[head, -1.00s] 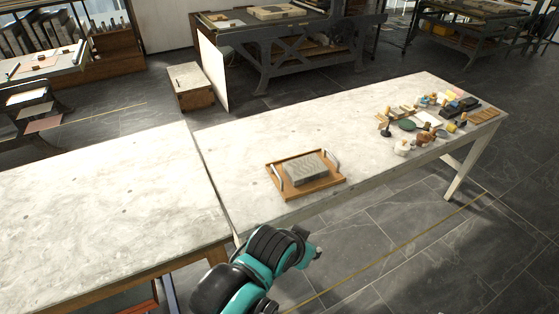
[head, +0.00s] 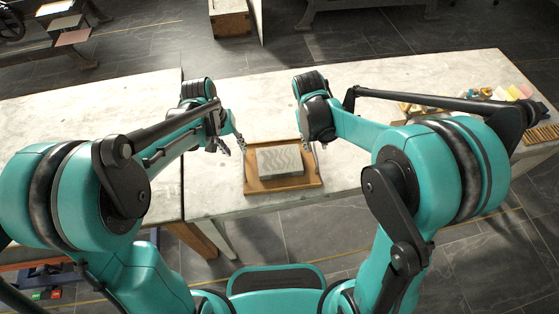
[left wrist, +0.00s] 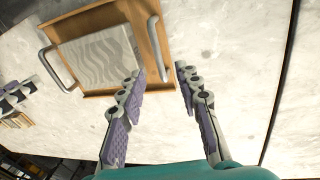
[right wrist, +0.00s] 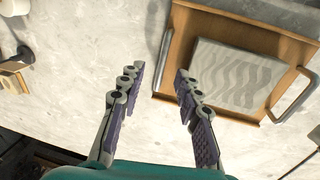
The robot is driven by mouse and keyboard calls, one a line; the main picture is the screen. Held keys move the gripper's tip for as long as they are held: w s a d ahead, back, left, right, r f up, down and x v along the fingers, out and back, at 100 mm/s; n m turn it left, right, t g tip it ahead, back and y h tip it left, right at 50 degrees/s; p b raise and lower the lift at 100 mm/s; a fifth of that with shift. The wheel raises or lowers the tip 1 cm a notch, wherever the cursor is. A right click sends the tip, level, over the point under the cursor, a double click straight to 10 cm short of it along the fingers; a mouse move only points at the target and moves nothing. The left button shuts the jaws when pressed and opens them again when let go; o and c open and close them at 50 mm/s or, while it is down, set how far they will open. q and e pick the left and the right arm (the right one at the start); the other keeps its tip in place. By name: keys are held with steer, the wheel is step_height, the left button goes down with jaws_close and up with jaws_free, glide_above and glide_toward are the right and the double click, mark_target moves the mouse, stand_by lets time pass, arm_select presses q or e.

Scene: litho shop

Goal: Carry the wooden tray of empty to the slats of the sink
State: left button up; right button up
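The wooden tray (head: 283,186) lies on the pale table near its front edge, with a metal handle at each end. A grey slab with a wavy pattern (head: 280,161) lies in it. My left gripper (head: 222,146) is open at the tray's left end; in the left wrist view its fingertips (left wrist: 160,72) appear either side of one handle (left wrist: 153,45). My right gripper (head: 318,146) is at the right end; in the right wrist view its open fingertips (right wrist: 160,70) appear either side of the other handle (right wrist: 162,55). Neither grips. No slatted sink shows.
Small tools and coloured items (head: 490,98) crowd the right end of the table (head: 262,98). A second pale table (head: 90,128) adjoins at left. A wooden box (head: 231,22) stands on the floor behind. The tabletop around the tray is clear.

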mark_target(243, 159)
arm_select(q)
steer(key=shift+w+d+f, duration=0.1)
steer(key=shift+w+f, duration=0.1)
steer(key=shift+f, duration=0.2)
arm_select(e)
steer(key=shift+w+a+f, duration=0.35)
steer(key=shift+w+f, duration=0.05)
arm_select(q)
steer(key=shift+f, duration=0.1)
